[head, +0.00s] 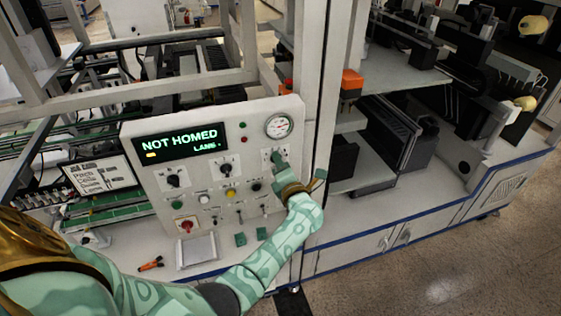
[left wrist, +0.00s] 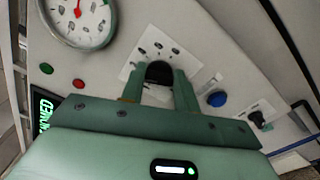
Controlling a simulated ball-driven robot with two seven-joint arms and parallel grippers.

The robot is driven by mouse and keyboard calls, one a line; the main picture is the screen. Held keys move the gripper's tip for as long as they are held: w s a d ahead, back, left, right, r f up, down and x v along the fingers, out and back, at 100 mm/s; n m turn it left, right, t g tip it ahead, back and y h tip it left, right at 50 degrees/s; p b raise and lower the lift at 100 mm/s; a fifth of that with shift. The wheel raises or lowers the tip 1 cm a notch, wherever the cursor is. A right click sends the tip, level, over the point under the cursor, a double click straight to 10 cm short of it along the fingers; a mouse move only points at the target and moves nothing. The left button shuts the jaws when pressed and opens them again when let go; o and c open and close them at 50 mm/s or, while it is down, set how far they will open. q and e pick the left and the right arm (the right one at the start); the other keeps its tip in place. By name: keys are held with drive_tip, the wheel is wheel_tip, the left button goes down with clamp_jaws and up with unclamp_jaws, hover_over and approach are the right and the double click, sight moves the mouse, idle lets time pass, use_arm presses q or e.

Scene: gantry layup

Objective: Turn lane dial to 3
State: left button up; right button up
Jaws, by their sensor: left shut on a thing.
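The control panel (head: 150,180) stands upright on the bench. Its display (head: 180,142) reads "NOT HOMED" with a "LANE" line beneath it. My left gripper (head: 277,160) is at the dial under the round gauge, at the panel's upper right. In the left wrist view, its two fingers (left wrist: 160,92) are shut on a black dial knob (left wrist: 159,73) set in a white plate with small marks. The fingers hide much of the knob, and I cannot read its setting. My right gripper is not in view.
The round gauge (head: 279,125) sits just above the dial. Other knobs, such as the black one (head: 173,180), buttons and small levers fill the panel below and left. A frame post (head: 318,100) rises close to the panel's right edge.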

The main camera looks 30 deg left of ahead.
use_arm(q)
drive_tip(key=shift+m, duration=0.5)
drive_tip(key=o, duration=1)
drive_tip(key=shift+a+f, duration=0.1)
